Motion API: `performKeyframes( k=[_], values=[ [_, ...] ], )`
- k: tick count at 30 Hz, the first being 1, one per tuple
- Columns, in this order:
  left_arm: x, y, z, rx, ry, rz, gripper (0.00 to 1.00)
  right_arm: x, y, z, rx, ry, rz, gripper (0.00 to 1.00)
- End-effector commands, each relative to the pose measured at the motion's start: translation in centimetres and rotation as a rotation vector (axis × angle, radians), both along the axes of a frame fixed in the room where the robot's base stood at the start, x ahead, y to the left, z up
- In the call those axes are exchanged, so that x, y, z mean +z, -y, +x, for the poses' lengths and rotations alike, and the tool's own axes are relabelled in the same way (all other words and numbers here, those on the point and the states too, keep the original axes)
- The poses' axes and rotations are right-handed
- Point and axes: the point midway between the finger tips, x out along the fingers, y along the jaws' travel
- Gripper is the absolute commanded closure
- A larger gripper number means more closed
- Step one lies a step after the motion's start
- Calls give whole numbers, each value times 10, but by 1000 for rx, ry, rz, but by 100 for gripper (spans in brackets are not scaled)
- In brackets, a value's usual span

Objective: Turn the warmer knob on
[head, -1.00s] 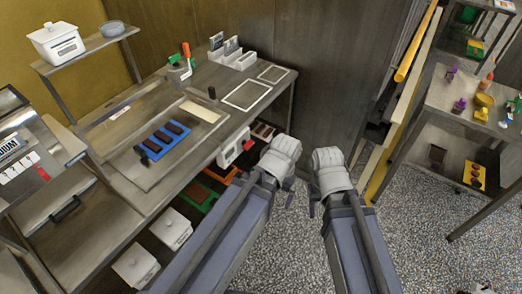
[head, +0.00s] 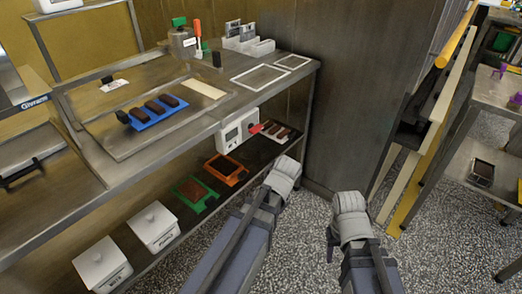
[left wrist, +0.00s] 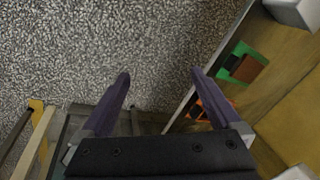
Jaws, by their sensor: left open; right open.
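A white box-shaped unit (head: 237,130) with a dark panel on its front stands at the lower shelf under the bench. A red knob-like part (head: 256,128) sticks out at its right; I cannot tell which way it is set. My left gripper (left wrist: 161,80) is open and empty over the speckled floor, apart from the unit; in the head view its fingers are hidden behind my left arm. My right gripper (head: 331,246) is low over the floor, right of the left arm and away from the unit; only a bit of its fingers shows.
The lower shelf (head: 205,215) also holds green (head: 190,197) and orange (head: 221,175) trays and white lidded tubs (head: 152,227). A blue tray (head: 152,118) with brown bars lies on the bench. Shelving stands at the right. The floor between is clear.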

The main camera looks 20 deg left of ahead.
Motion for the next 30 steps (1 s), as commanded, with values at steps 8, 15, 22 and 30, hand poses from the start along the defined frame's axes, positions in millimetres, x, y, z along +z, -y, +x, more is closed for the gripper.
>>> performKeyframes(
  k=[8, 15, 22, 30],
  values=[
    [7, -51, 75, 381, 335, 438, 3, -52, 0, 0, 0, 0, -1, 50],
    [95, -41, 133, 593, 852, 714, 3, -52, 0, 0, 0, 0, -1, 50],
    [150, -16, 156, 652, 1197, 781, 3, -51, 0, 0, 0, 0, -1, 50],
    [160, -11, 158, 659, 1263, 786, 3, -52, 0, 0, 0, 0, -1, 50]
  ],
)
